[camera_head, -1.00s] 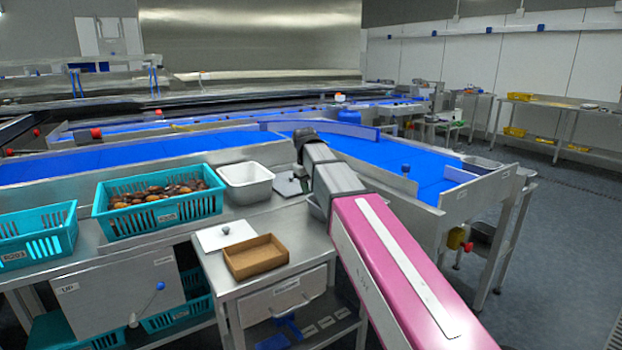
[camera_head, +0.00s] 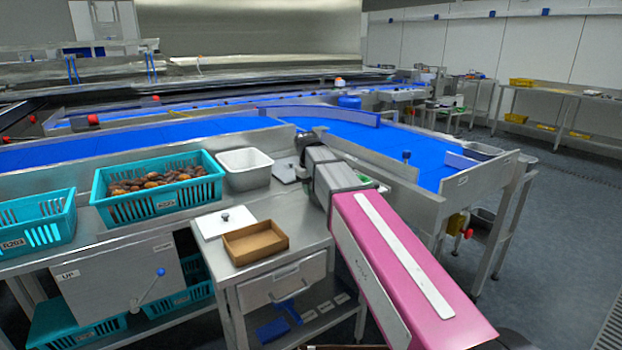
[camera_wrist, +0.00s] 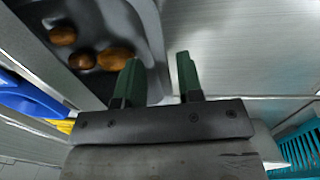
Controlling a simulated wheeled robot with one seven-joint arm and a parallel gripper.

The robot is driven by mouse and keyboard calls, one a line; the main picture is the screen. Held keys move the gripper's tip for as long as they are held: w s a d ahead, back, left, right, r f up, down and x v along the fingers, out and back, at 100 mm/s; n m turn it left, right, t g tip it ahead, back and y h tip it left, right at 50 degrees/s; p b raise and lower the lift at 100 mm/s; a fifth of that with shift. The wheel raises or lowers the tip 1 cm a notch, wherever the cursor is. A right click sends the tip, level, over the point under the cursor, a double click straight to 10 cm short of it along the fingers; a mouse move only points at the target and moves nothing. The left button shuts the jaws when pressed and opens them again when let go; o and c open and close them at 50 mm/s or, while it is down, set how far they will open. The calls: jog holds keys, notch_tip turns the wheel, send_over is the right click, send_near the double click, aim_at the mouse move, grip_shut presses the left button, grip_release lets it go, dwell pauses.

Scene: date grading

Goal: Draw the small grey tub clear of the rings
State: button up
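A grey tub (camera_wrist: 150,32) with a few brown dates in it fills the upper left of the wrist view. I take it for the small grey tub. My gripper (camera_wrist: 160,72) has two green fingers standing apart. The tub's right wall runs down into the gap between them, the left finger over the tub's inside and the right finger outside. I see a gap beside the right finger, so the wall is not visibly clamped. In the head view my arm hides the fingers and this tub. I cannot make out any rings.
A white tub (camera_head: 246,178) and a teal crate of dates (camera_head: 159,209) stand left of my arm. A brown tray (camera_head: 255,249) and a white lid (camera_head: 207,225) lie on the near cabinet. The blue conveyor (camera_head: 400,158) runs behind. Bare steel (camera_wrist: 245,45) lies right of my fingers.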

aim_at(314, 202)
jog(key=shift+w+d+f, duration=0.1)
jog(key=shift+d+f, duration=0.05)
jog(key=shift+f, duration=0.9)
jog(key=shift+w+d+f, duration=0.1)
jog(key=shift+f, duration=0.9)
jog(key=shift+s, duration=0.1)
grip_shut()
